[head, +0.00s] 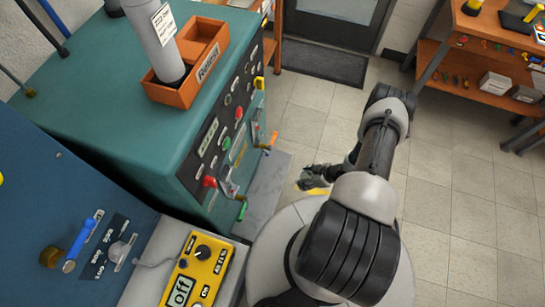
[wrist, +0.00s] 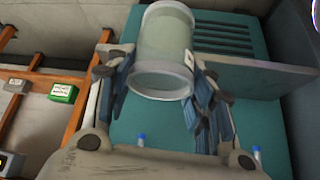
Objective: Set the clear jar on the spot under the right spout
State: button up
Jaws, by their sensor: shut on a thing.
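The clear jar (wrist: 165,45) shows in the wrist view, see-through with a pale rim, its open-looking round end towards the camera. My gripper (wrist: 160,85) is shut on it, with dark and blue finger pads on both sides. In the head view my gripper (head: 312,178) is beyond my arm, out over the floor side of the teal bench; the jar cannot be made out there. On the bench front are a spout with a green end (head: 242,209) and an orange-ended one (head: 272,140). I cannot tell the marked spot.
The teal bench (head: 110,110) carries an orange tray (head: 180,92) with a grey cylinder (head: 150,30). A grey ledge (head: 268,190) lies below the spouts. A blue panel and yellow meter (head: 195,270) are in front. Tiled floor is free at right, before a wooden shelf (head: 460,55).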

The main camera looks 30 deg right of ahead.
jog(key=w+a+b, duration=0.1)
jog(key=w+a, duration=0.2)
jog(key=w, duration=0.2)
jog(key=w+a+f+b, duration=0.1)
jog(key=w+a+b, duration=0.1)
jog(key=w+a, duration=0.1)
jog(key=w+a+b, duration=0.1)
jog(key=w+a, duration=0.2)
jog(key=w, duration=0.3)
jog(key=shift+w+a+f+b, duration=0.25)
jog(key=shift+w+a+b, duration=0.05)
jog(key=shift+a, duration=0.1)
jog(key=shift+f, duration=0.1)
jog(key=shift+d, duration=0.1)
jog(key=o, duration=1.2)
